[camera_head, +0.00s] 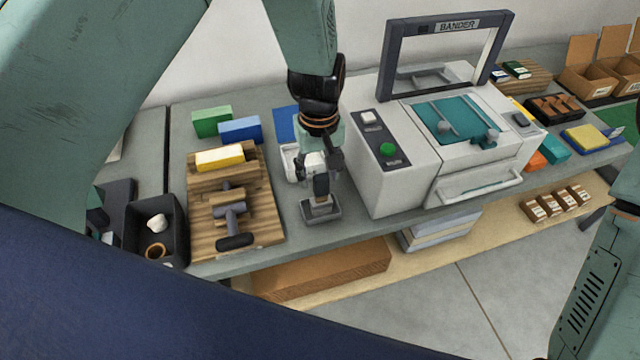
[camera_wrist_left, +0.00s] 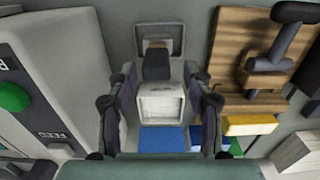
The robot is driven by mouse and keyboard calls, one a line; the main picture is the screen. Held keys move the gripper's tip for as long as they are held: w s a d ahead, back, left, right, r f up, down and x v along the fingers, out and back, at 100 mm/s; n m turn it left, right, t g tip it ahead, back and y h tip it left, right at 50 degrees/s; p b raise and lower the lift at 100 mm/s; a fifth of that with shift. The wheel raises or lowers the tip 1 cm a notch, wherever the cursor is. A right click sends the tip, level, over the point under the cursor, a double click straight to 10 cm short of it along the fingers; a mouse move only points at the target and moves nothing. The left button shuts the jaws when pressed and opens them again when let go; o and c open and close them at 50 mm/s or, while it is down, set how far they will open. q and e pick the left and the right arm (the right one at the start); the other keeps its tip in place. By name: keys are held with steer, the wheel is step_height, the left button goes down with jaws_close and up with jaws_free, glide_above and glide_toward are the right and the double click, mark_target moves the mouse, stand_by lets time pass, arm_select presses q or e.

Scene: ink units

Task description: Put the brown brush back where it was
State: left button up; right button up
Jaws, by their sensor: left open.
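A dark upright piece with a brownish top, possibly the brown brush (camera_head: 321,186), stands in a small grey tray (camera_head: 306,216) on the bench, left of the white press. It also shows in the left wrist view (camera_wrist_left: 156,65), beyond my fingertips. My left gripper (camera_head: 318,163) points down just above and behind it. In the left wrist view my two fingers (camera_wrist_left: 158,85) are apart, with nothing held between them. A white box (camera_wrist_left: 160,104) shows between the fingers in that view. The gripper partly hides the dark piece in the head view. My right gripper is out of view.
The white press (camera_head: 400,180) stands close on the right. A wooden board (camera_head: 262,225) with a yellow block (camera_head: 220,158) and dark tools lies left. Green (camera_head: 212,121) and blue (camera_head: 240,129) blocks stand behind it. A black bin (camera_head: 135,222) is at far left.

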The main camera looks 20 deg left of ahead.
arm_select(q)
step_height(320, 180, up, 5)
steer(key=shift+f, duration=0.15)
steer(key=shift+w+d+r, duration=0.15)
steer(key=shift+w+r, duration=0.05)
steer(key=shift+r, duration=0.25)
steer(key=shift+s+r, duration=0.2)
steer(key=shift+s, duration=0.1)
steer(key=shift+w+f, duration=0.1)
steer(key=shift+w, duration=0.15)
steer(key=shift+s, duration=0.2)
